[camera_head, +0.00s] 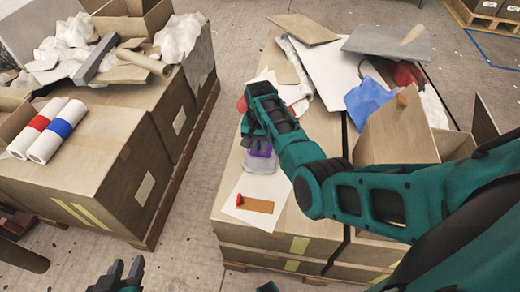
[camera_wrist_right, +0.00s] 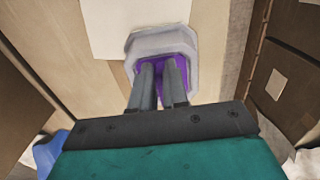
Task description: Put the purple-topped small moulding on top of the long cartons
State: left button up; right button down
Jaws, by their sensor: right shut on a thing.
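The purple-topped small moulding (camera_head: 262,160) has a pale grey, faceted rim and a purple top. It is at the left side of the right-hand stack of long cartons (camera_head: 228,222), over or on the carton top; I cannot tell if it touches. My right gripper (camera_head: 257,143) is shut on it from above. In the right wrist view the two fingers (camera_wrist_right: 163,100) reach the purple middle of the moulding (camera_wrist_right: 143,45) and hide part of it. My left gripper (camera_head: 122,272) is empty, its fingers apart, low at the bottom left over the floor.
A white sheet with a brown strip and red piece (camera_head: 254,204) lies near the front. Boards (camera_head: 325,65), a blue cloth (camera_head: 370,103) and an open box (camera_head: 397,135) crowd the back and right. Another carton stack (camera_head: 95,165) holds rolls (camera_head: 50,132) and scraps. A floor aisle (camera_head: 190,215) separates the stacks.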

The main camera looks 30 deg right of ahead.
jog(key=shift+w+f, duration=0.1)
jog(key=shift+f, duration=0.3)
jog(key=c, duration=1.6)
grip_release()
jog(key=shift+f, duration=0.1)
jog(key=o, duration=0.5)
pick_arm(q)
jog(key=shift+w+d+r, duration=0.1)
jog(key=shift+w+r, duration=0.1)
jog(key=shift+w, duration=0.1)
